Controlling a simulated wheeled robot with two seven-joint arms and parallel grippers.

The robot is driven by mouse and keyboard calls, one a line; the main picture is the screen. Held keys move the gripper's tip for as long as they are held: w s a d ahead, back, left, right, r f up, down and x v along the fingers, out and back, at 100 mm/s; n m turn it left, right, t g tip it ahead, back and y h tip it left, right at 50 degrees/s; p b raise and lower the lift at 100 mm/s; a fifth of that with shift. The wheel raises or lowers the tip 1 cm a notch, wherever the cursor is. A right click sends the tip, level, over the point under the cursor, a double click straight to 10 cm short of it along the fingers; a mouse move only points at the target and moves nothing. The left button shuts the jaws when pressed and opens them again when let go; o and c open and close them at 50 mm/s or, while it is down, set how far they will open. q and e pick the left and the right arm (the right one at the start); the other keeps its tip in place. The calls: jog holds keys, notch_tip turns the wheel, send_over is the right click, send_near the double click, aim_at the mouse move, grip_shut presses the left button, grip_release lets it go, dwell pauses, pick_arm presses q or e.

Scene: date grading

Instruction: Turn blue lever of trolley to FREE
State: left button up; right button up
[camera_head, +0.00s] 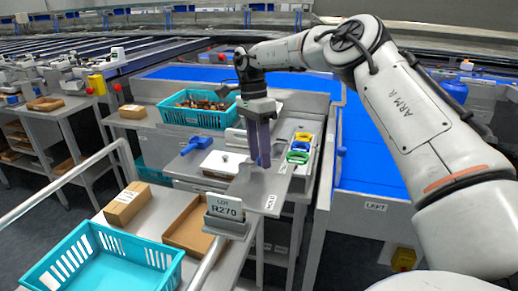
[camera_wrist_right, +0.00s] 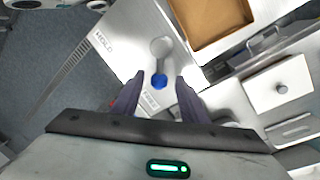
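In the right wrist view, the lever is a grey arm on a round pivot with a blue knob (camera_wrist_right: 158,81) at its end. It lies on a pale metal plate (camera_wrist_right: 130,45) with a HOLD label at the upper left. A second label near the knob is partly hidden and hard to read. My right gripper (camera_wrist_right: 158,90) is open, with its dark fingers on either side of the knob and a gap to each. In the head view, my right gripper (camera_head: 261,160) points down over the plate (camera_head: 262,192) and mostly hides the lever. My left gripper is not in view.
A teal crate (camera_head: 62,262), cardboard box (camera_head: 127,204), brown tray (camera_head: 190,236) and LOT R270 sign (camera_head: 224,208) stand in front. A teal basket of dates (camera_head: 190,118) stands behind. Yellow, green and blue rings (camera_head: 299,148) lie right of the gripper. A metal handrail (camera_head: 70,186) crosses at left.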

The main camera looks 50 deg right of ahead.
notch_tip(320, 180, up, 5)
jog(key=w, duration=0.1)
notch_tip(320, 180, up, 5)
jog(key=p, duration=0.3)
send_over(257, 169)
jog(key=shift+w+d, duration=0.15)
jog(key=shift+w, duration=0.15)
dwell(0.3)
